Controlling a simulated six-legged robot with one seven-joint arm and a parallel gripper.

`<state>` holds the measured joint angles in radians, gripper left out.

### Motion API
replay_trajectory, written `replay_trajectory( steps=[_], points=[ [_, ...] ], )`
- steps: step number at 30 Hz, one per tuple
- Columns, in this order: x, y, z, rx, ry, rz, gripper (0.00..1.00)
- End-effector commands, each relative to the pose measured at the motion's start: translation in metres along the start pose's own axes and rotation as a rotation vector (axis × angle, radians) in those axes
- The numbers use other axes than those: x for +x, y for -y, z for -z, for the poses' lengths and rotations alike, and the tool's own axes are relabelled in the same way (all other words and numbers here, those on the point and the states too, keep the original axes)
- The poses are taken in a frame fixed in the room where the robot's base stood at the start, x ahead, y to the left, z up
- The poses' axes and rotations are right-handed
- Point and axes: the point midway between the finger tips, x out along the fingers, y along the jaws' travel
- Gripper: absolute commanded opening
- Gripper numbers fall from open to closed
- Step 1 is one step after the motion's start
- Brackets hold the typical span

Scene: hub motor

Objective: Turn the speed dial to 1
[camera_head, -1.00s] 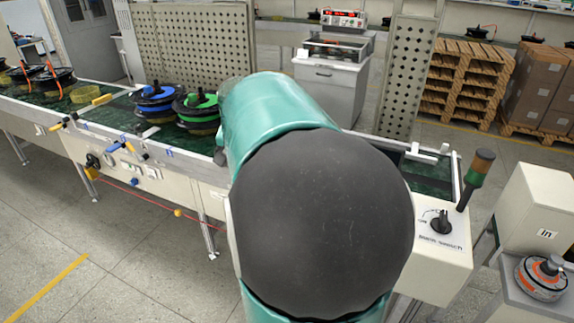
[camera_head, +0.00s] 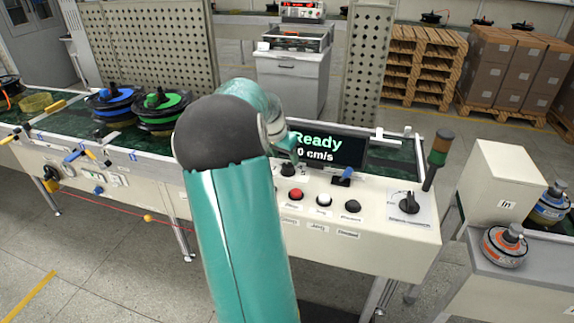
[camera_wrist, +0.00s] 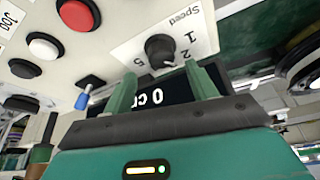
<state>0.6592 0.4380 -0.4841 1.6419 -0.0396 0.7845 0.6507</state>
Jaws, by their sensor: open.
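The speed dial (camera_wrist: 160,48) is a black knob on a white plate marked "Speed", with a 1 and a 5 legible beside it, in the wrist view. In the head view a black knob (camera_head: 287,169) shows just below my gripper (camera_head: 291,150). In the wrist view my gripper (camera_wrist: 163,82) is open, its two green fingers apart and empty. The dial lies ahead of the gap between the fingertips, with no contact visible. The display (camera_head: 325,148) reads "Ready" and "0 cm/s".
Red (camera_head: 295,194), white (camera_head: 324,200) and black (camera_head: 353,207) buttons sit close in front of the dial. A blue-tipped switch (camera_head: 343,177) and a rotary main switch (camera_head: 409,203) stand to the right. Hub motors (camera_head: 160,110) sit on the conveyor at left.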

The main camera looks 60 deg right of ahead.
Motion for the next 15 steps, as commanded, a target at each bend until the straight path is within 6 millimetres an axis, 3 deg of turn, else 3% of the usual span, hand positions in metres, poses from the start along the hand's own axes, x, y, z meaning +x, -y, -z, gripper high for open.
replay_trajectory(
  steps=[6, 15],
  points=[
    [0.04, 0.001, 0.0, 0.001, 0.002, -0.002, 0.57],
    [0.055, 0.002, 0.0, -0.001, 0.0, 0.0, 0.57]
  ],
)
